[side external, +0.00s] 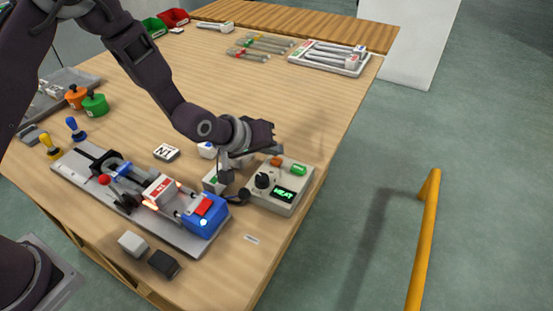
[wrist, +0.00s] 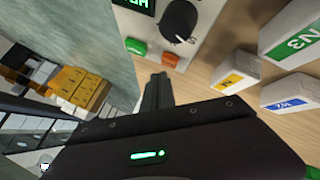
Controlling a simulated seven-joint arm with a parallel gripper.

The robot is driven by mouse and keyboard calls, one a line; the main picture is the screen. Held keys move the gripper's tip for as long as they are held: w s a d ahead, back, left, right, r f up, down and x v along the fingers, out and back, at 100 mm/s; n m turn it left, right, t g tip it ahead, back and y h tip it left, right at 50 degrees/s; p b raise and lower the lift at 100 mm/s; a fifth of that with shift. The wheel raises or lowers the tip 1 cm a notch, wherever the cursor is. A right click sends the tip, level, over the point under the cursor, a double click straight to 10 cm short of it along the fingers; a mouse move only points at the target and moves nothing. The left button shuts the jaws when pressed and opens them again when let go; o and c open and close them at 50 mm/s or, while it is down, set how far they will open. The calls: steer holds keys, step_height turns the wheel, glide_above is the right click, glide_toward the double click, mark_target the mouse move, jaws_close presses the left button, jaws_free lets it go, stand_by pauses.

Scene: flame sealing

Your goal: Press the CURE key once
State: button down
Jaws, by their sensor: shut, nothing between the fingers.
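The control box (side external: 285,197) sits near the table's right edge, with a lit green display reading HEAT (side external: 284,195), a black knob (side external: 263,181), an orange key (side external: 277,161) and a green key (side external: 299,170). The key lettering is too small to read, so I cannot tell which is CURE. The wrist view shows the knob (wrist: 179,20), orange key (wrist: 170,60) and green key (wrist: 136,47). Contact with a key is not visible.
Left of the box is a sealing fixture (side external: 190,240) with a blue block (side external: 203,222) and an orange glow. Grey (side external: 132,243) and black (side external: 164,263) blocks lie in front.

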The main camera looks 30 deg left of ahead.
mark_target(273, 162)
steer(key=shift+r, duration=2.55)
steer(key=s+a+r+m, duration=0.2)
steer(key=s+a+r, duration=0.35)
steer(key=r, duration=0.45)
steer(key=s+a+r+m+g+y, duration=0.1)
steer(key=s+a+r, duration=0.1)
steer(key=s, duration=0.7)
steer(key=s+a+r+m+g+y, duration=0.1)
steer(key=s+a, duration=0.3)
steer(key=s, duration=0.6)
steer(key=s+a+r+m+g, duration=0.1)
steer(key=s+a+r, duration=0.1)
steer(key=s, duration=0.8)
steer(key=shift+a+r+y, duration=0.35)
steer(key=shift+a+y, duration=0.05)
steer(key=shift+a, duration=0.2)
